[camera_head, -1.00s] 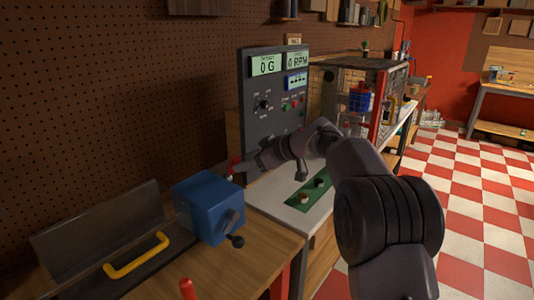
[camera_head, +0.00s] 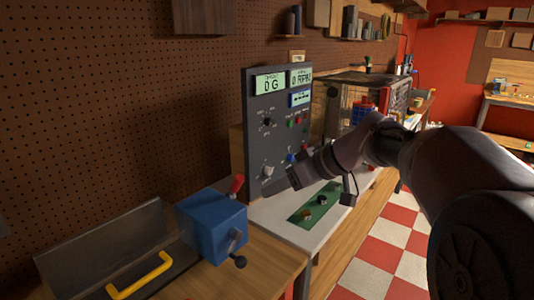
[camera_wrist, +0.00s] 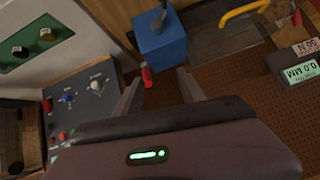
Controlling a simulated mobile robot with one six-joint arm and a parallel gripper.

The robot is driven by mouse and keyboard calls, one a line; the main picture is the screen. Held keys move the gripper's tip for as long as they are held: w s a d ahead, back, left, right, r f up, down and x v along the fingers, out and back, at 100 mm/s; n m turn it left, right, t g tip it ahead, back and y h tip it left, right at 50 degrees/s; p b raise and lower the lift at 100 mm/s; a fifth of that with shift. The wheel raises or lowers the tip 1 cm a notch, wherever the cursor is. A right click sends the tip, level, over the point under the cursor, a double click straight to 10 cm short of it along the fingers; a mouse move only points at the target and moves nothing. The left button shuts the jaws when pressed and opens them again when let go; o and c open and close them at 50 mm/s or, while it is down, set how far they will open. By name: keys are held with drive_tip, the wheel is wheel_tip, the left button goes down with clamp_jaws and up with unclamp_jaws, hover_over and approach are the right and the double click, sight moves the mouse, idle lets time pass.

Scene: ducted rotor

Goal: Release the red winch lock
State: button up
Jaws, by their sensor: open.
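The red winch lock (camera_head: 237,184) is a short red handle sticking up at the back right of the blue winch box (camera_head: 213,225). My gripper (camera_head: 267,192) is to the right of the lock in the head view, with a small gap. In the wrist view my gripper (camera_wrist: 159,75) is open, its fingers spread and nothing held. Whether a finger touches the lock I cannot tell.
A grey control panel (camera_head: 255,130) with displays and knobs stands behind my gripper. A green plate (camera_head: 312,207) with knobs lies on the white bench top. A yellow handle (camera_head: 140,277) is left of the winch. Another red handle (camera_wrist: 297,17) shows at the wrist view's upper right.

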drive_tip(key=s+f+m+h, duration=0.25)
drive_tip(key=s+m, duration=0.35)
drive_tip(key=s, duration=1.2)
drive_tip(key=s+d+f+m+h, duration=0.1)
drive_tip(key=s+d+f+m, duration=0.1)
drive_tip(key=s, duration=0.4)
drive_tip(key=s+d+f+m+h, duration=0.2)
drive_tip(key=s+f+m, duration=0.2)
drive_tip(key=s, duration=0.3)
drive_tip(key=shift+s+f+m, duration=0.3)
drive_tip(key=shift+f+m, duration=0.1)
drive_tip(key=shift+f, duration=0.35)
drive_tip(key=shift+a+h, duration=0.1)
drive_tip(key=shift+h, duration=0.15)
